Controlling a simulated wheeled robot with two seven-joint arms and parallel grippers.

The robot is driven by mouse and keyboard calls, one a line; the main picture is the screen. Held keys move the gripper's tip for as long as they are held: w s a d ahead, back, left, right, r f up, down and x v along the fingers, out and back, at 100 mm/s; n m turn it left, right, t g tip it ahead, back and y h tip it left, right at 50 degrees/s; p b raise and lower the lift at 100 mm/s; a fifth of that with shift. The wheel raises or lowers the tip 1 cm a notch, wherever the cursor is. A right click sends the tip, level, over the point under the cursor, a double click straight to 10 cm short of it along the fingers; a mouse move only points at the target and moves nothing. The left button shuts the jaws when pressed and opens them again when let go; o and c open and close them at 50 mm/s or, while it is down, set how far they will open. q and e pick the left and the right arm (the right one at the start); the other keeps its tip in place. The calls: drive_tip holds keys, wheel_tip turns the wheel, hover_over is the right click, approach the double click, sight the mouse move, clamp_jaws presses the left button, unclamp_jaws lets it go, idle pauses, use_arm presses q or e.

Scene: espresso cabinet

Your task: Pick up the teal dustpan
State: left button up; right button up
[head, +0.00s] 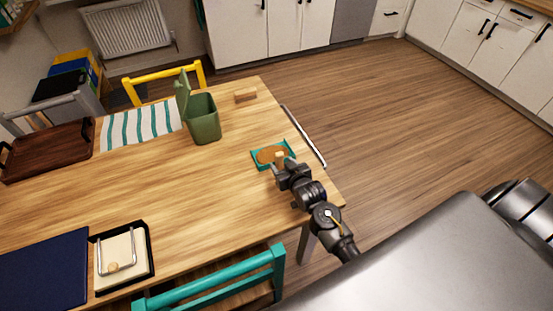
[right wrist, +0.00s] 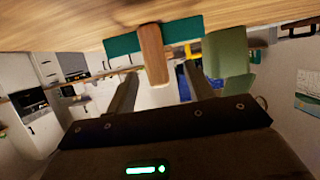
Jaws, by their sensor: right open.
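The teal dustpan (head: 258,163) lies on the wooden table near its right edge, with an orange-brown patch on it. In the right wrist view the dustpan (right wrist: 182,29) shows at the top as teal parts on both sides of a wooden handle (right wrist: 152,52). My right gripper (head: 282,164) is at the dustpan's near side. In the wrist view its two open fingers (right wrist: 160,73) point at the handle, one on each side of it in the picture. I cannot tell whether they touch it. My left gripper is not in view.
A green lidded bin (head: 204,122), a small wooden block (head: 245,95) and a striped cloth (head: 140,126) are farther back. A brown tray (head: 50,152) is at the left. A black holder (head: 148,268) and teal chair (head: 215,284) are nearer. The table's middle is clear.

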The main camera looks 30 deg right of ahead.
sight(281, 156)
drive_tip(key=x, duration=0.3)
drive_tip(key=p+x, duration=0.1)
drive_tip(key=x, duration=0.1)
drive_tip(key=shift+d, duration=0.25)
drive_tip(key=c, duration=1.1)
drive_tip(key=shift+r, duration=0.1)
drive_tip(key=shift+c, duration=0.2)
drive_tip(key=shift+r, duration=0.15)
wheel_tip(281, 156, up, 2)
drive_tip(key=shift+r, duration=0.1)
drive_tip(key=s+a+r+b, duration=0.1)
drive_tip(key=s+a+r, duration=0.1)
drive_tip(key=s+r, duration=0.3)
drive_tip(key=s+a+r, duration=0.3)
drive_tip(key=s+r, duration=0.2)
drive_tip(key=s, duration=0.3)
drive_tip(key=shift+a+r+b, duration=0.15)
drive_tip(key=shift+a+b, duration=0.15)
drive_tip(key=shift+b, duration=0.05)
